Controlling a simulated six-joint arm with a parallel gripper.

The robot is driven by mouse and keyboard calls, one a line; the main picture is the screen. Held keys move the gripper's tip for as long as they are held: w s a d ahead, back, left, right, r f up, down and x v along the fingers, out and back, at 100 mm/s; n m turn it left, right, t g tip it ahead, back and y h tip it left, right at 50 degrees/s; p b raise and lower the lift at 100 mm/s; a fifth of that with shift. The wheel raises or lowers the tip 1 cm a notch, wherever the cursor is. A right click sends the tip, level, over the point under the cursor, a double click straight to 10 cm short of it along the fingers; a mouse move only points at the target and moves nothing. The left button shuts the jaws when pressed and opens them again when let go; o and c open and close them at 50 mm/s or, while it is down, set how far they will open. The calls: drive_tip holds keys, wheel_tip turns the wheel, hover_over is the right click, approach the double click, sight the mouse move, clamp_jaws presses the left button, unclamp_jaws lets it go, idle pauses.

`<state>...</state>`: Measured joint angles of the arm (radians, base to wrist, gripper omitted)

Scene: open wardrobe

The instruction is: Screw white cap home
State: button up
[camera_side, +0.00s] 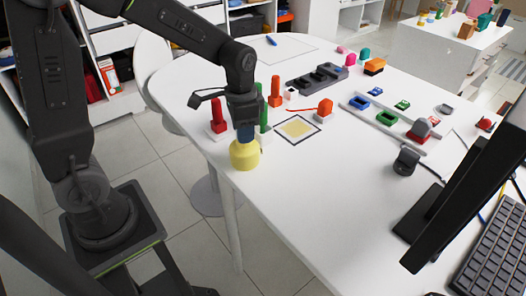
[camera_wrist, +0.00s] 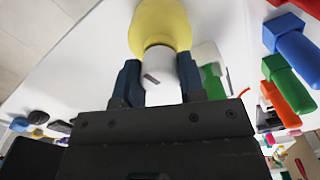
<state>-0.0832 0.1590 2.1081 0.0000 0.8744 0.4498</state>
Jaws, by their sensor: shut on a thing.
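A yellow round jar (camera_side: 244,155) stands upright near the left edge of the white table. In the wrist view the yellow jar (camera_wrist: 160,27) is at the top, with the white cap (camera_wrist: 161,76) at its mouth. The cap has a dark mark on its face. My gripper (camera_side: 245,132) is right above the jar, pointing down. In the wrist view the blue fingers of my gripper (camera_wrist: 160,82) are shut on the cap from both sides. The cap is hidden in the side view, and I cannot tell how tightly it sits on the jar.
A red peg (camera_side: 217,115) on a white base, a green peg (camera_side: 264,112) and an orange peg (camera_side: 275,92) stand close beside my gripper. A framed yellow square (camera_side: 297,128) lies to the right. A black monitor (camera_side: 465,195) stands at the front right.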

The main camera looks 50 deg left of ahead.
drive_tip(key=m, duration=1.3)
drive_tip(key=o, duration=1.1)
drive_tip(key=shift+c, duration=0.2)
drive_tip(key=shift+c, duration=0.4)
